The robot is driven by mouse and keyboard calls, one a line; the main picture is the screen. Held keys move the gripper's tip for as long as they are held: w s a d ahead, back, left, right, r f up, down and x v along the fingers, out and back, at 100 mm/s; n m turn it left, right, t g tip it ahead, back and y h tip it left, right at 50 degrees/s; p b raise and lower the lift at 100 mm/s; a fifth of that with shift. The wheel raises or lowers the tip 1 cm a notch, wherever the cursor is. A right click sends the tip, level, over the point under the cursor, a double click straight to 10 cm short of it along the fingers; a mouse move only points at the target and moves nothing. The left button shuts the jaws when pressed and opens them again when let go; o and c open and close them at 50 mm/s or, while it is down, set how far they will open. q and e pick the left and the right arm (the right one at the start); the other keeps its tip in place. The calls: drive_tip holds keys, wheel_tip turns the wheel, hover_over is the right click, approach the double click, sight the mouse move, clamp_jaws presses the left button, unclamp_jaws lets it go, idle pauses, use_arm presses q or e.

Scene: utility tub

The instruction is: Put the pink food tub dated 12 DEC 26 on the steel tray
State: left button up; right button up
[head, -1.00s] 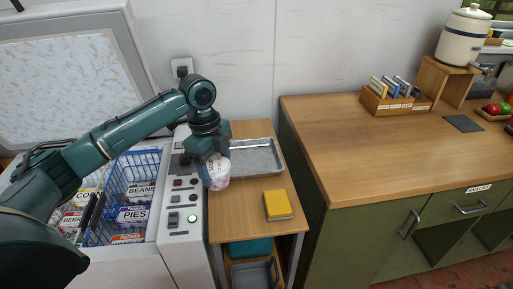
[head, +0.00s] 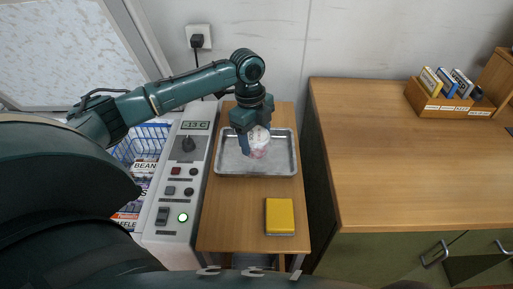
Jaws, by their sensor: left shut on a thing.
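My left gripper (head: 247,138) is shut on a pink and white tub (head: 260,143), seen in the head view. The tub is over the steel tray (head: 285,167), within its outline. I cannot tell whether the tub touches the tray floor. The print on the tub is too small to read, and the gripper hides its left side. The tray lies on a small wooden table (head: 230,222). My right gripper is not in view.
A yellow block-like item (head: 280,216) lies in front of the tray. A freezer control panel (head: 177,185) stands to the left, with a blue basket (head: 140,143) of packets beyond it. A wooden counter (head: 400,160) is on the right, mostly clear, with a wooden box of books (head: 440,100).

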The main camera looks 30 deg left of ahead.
sight(256, 150)
use_arm(q)
wheel_tip(256, 150, down, 5)
drive_tip(key=shift+r, duration=0.1)
idle(0.3)
drive_tip(key=o, duration=0.9)
drive_tip(key=shift+c, duration=0.2)
drive_tip(key=r, duration=0.4)
drive_tip(key=a+r, duration=0.1)
drive_tip(key=r, duration=0.7)
drive_tip(key=shift+w+a+b, duration=0.15)
drive_tip(key=shift+a+b, duration=0.1)
drive_tip(key=shift+b, duration=0.05)
drive_tip(key=shift+f, duration=0.1)
